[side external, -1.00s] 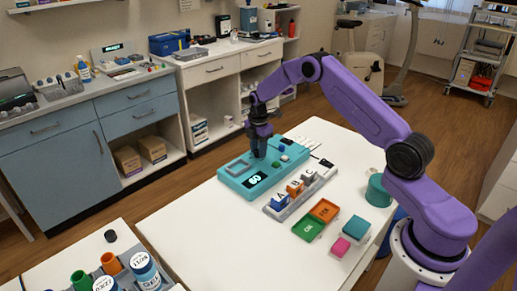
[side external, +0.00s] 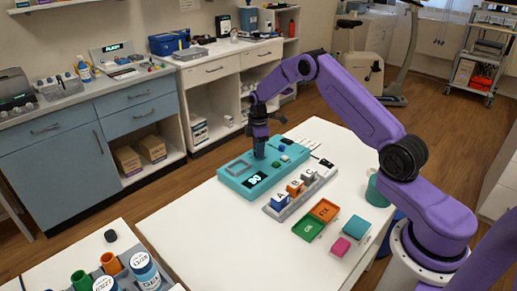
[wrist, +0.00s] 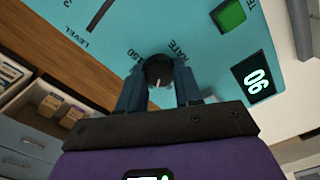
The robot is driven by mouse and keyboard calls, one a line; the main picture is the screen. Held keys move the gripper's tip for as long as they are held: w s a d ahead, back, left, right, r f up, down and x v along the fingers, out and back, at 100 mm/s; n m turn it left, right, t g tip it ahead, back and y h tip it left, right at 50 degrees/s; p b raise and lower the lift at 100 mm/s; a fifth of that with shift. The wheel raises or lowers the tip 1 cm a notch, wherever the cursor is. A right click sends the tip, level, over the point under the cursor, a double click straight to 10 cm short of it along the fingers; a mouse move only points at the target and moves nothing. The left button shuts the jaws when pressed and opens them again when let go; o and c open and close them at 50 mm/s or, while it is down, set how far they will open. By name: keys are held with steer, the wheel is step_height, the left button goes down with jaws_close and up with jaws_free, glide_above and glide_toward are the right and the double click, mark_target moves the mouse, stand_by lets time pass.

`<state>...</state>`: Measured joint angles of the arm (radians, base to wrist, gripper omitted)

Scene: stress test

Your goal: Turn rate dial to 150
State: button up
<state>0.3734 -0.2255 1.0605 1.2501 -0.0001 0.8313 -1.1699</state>
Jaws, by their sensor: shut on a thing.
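The teal device (side external: 228,173) lies on the white table; its panel (wrist: 200,35) fills the top of the wrist view. The dark rate dial (wrist: 158,68), with a pale pointer mark, sits beside the RATE lettering and a partly hidden "150" mark. My gripper (wrist: 158,86) points down at the panel, with its fingers shut on the dial from both sides. In the side view my gripper (side external: 259,155) hides the dial. The lit display (wrist: 258,78) shows two digits like 90 or 06; which way up they read is unclear. The display (side external: 255,179) is blurred in the side view.
A green button (wrist: 229,15) is on the panel near the dial. A grey rack (side external: 300,192) with lettered blocks stands beside the device. Green (side external: 308,227) and orange (side external: 324,210) trays and a pink block (side external: 341,246) lie nearer. The table's left front is clear.

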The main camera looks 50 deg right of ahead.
steer(key=m, duration=0.4)
steer(key=shift+m, duration=0.4)
steer(key=m, duration=1)
steer(key=shift+m, duration=3)
steer(key=o, duration=1)
steer(key=shift+o, duration=0.2)
steer(key=shift+r, duration=0.1)
step_height(320, 180, up, 17)
steer(key=shift+r, duration=0.15)
